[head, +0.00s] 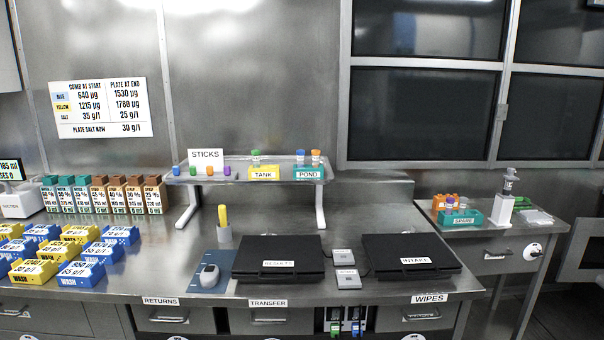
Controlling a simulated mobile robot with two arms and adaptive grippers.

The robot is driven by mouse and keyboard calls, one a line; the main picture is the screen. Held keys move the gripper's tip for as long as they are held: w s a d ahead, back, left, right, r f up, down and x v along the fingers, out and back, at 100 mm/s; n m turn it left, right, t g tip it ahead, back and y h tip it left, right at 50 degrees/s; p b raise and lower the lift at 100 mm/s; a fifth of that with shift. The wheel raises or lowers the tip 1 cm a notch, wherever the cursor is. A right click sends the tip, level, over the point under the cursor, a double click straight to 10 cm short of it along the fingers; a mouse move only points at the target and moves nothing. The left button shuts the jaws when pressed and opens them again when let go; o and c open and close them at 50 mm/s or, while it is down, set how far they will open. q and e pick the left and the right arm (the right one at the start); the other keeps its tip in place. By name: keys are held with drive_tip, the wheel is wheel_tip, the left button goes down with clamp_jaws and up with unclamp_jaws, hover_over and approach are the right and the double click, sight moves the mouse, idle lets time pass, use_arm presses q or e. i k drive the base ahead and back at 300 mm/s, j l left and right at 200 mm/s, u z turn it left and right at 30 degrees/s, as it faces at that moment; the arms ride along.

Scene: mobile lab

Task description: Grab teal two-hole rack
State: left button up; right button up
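A teal rack labelled POND (309,174) sits at the right end of the raised shelf. A blue-capped vial and an orange-capped vial (316,158) stand at it. A second teal rack labelled SPARE (460,219) sits on the side table at the right, in front of an orange rack (446,202). I cannot count the holes of either teal rack from here. Neither of my grippers shows in the head view.
The raised shelf (243,178) also bears a yellow TANK rack (264,174). Below it are black cases labelled RESULTS (279,251) and INTAKE (413,249). Yellow and blue WASH blocks (81,275) crowd the bench's left. A gap separates bench and side table.

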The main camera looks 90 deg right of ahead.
sight(308, 172)
drive_tip(key=z, duration=2.25)
